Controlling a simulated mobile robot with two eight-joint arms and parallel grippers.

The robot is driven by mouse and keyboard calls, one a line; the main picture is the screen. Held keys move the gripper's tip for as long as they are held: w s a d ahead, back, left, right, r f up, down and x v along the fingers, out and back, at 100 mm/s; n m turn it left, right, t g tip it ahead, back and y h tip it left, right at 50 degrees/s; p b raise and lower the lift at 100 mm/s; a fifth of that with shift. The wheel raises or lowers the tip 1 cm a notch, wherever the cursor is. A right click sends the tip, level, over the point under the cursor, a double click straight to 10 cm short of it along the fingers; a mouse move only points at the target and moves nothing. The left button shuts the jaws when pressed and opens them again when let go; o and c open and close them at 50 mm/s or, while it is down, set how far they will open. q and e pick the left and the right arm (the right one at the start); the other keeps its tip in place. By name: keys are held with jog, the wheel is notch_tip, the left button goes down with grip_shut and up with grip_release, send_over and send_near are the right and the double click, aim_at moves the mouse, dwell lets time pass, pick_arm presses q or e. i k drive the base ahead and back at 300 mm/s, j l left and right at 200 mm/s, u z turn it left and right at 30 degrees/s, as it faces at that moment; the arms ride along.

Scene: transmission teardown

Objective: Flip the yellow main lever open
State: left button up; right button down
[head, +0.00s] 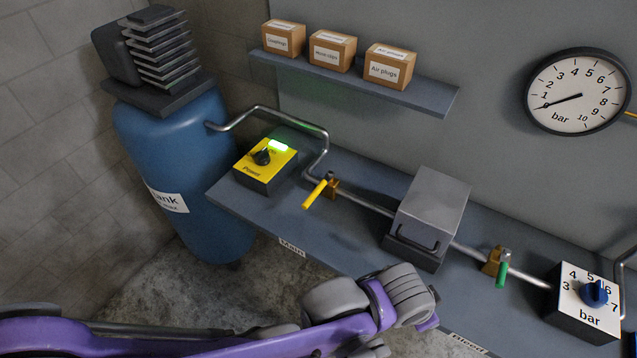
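The yellow main lever (315,195) sits on a brass valve (332,187) in the metal pipe, above the "Main" label (292,246). The lever points toward the bench's front edge, crosswise to the pipe. My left arm, purple and grey, comes in from the left along the bottom. Its far end (420,305) is in front of the bench, below and right of the yellow lever and apart from it. I cannot make out its fingertips or whether they are open. My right gripper is not in view.
The yellow power box (266,168) with a lit green lamp stands left of the lever. A grey box (433,205), a green lever (502,275) and a blue pressure knob (594,293) are to the right. The wall gauge (577,92) needle points near 0.

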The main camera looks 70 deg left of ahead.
aim_at(326, 179)
jog(key=u, duration=2.45)
jog(key=i+j, duration=0.1)
jog(key=i, duration=0.15)
jog(key=i+j, duration=0.15)
jog(key=i, duration=0.15)
